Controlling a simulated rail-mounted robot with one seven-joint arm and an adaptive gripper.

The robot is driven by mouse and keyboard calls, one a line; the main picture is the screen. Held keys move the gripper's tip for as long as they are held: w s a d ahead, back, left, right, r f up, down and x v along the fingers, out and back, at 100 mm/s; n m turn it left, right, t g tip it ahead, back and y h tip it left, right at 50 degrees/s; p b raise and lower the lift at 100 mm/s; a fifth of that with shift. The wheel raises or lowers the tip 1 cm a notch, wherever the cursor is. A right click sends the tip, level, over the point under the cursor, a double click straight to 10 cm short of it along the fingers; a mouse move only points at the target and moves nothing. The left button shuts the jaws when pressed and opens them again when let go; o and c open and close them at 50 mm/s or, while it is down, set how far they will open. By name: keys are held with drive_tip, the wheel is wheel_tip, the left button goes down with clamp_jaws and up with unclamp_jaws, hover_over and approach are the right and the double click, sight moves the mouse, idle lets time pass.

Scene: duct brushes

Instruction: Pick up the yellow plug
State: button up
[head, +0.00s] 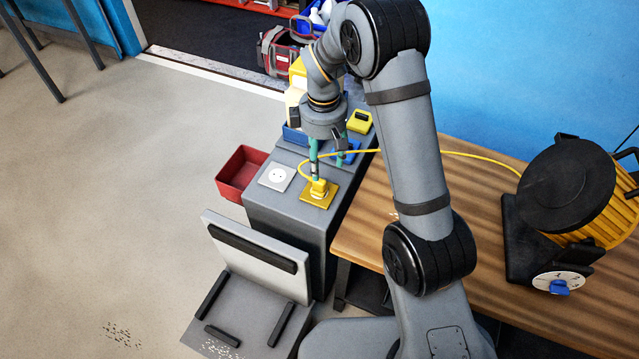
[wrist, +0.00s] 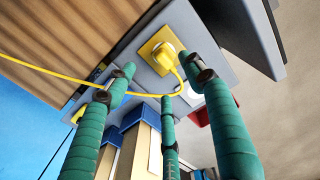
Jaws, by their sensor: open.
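The yellow plug (head: 319,187) sits in a yellow socket plate (head: 327,203) on top of a grey cabinet. Its yellow cable arcs up and runs right towards a reel. In the wrist view the plug (wrist: 165,56) is on its yellow plate near the top, with the cable looping past the fingertips. My gripper (head: 327,170) has teal fingers and points down, just above and behind the plug. In the wrist view my gripper (wrist: 160,78) shows three spread fingers with nothing between them. The plug lies beyond the fingertips, and I cannot tell whether any finger touches the cable.
A white socket (head: 278,176) is left of the yellow plate. A yellow box (head: 360,121) and blue bins stand behind. A red bin (head: 242,172) is at the cabinet's left side. A cable reel (head: 567,190) stands on the wooden table (head: 480,250) at right.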

sight(321, 181)
drive_tip(key=f, duration=0.9)
drive_tip(key=shift+s+a+f, duration=0.15)
drive_tip(key=shift+s+f, duration=0.05)
drive_tip(key=shift+f, duration=0.1)
drive_tip(key=shift+c, duration=1.2)
clamp_jaws()
drive_tip(key=shift+r, duration=0.1)
